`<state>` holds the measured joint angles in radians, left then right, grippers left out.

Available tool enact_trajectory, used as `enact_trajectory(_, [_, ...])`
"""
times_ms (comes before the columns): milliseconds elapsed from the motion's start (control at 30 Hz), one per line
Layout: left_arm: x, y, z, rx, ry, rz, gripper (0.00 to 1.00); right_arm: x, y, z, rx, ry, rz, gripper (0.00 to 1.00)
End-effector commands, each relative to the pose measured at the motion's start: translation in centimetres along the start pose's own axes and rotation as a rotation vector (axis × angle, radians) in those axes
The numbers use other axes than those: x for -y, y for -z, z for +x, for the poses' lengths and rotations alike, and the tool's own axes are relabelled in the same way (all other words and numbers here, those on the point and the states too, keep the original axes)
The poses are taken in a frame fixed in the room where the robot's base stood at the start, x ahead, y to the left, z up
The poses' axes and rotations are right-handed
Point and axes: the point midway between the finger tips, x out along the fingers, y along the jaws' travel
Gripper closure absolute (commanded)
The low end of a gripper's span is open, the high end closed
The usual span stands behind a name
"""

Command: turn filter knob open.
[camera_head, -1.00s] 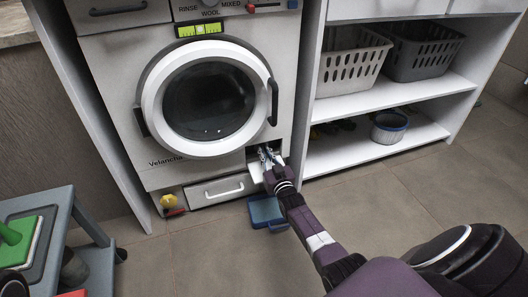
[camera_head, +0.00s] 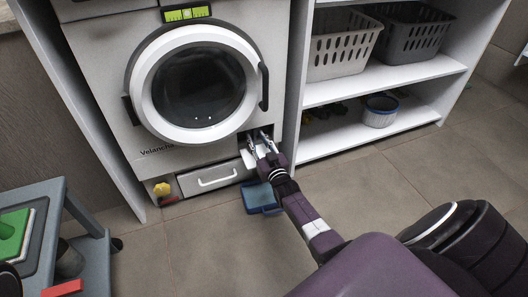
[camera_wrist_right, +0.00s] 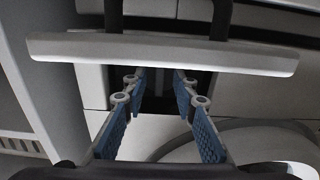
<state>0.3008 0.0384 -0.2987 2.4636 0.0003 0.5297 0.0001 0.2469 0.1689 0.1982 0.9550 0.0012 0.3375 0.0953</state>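The washing machine (camera_head: 105,100) stands at the upper left. At its lower right is a small dark opening with a white flap (camera_head: 249,157) open at its front. My right gripper (camera_head: 262,142) points into this opening. In the right wrist view my right gripper (camera_wrist_right: 160,105) has its blue-padded fingers apart, with a dark recess between them and nothing visibly held. A pale bar (camera_wrist_right: 160,50), perhaps the flap's edge, crosses above the fingers. I cannot make out the filter knob in the opening. My left gripper does not show.
A blue tray (camera_head: 260,198) lies on the floor below the opening. A drawer (camera_head: 208,180) is left of it. A white shelf (camera_head: 390,85) with baskets and a tub (camera_head: 381,111) stands right. A grey cart (camera_head: 88,265) is at lower left.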

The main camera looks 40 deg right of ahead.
Motion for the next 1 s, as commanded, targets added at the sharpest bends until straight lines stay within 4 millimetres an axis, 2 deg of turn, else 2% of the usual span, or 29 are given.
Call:
enact_trajectory(600, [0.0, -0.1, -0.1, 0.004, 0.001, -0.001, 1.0, 0.0, -0.1, -9.6, 0.002, 0.0, 0.0, 0.74])
enact_trajectory(800, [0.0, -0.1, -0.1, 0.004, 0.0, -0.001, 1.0, 0.0, 0.0, -10.9, 0.001, 0.0, -0.001, 0.74])
enact_trajectory(1000, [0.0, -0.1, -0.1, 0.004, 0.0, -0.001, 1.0, 0.0, 0.0, -11.0, 0.0, 0.0, 0.0, 0.74])
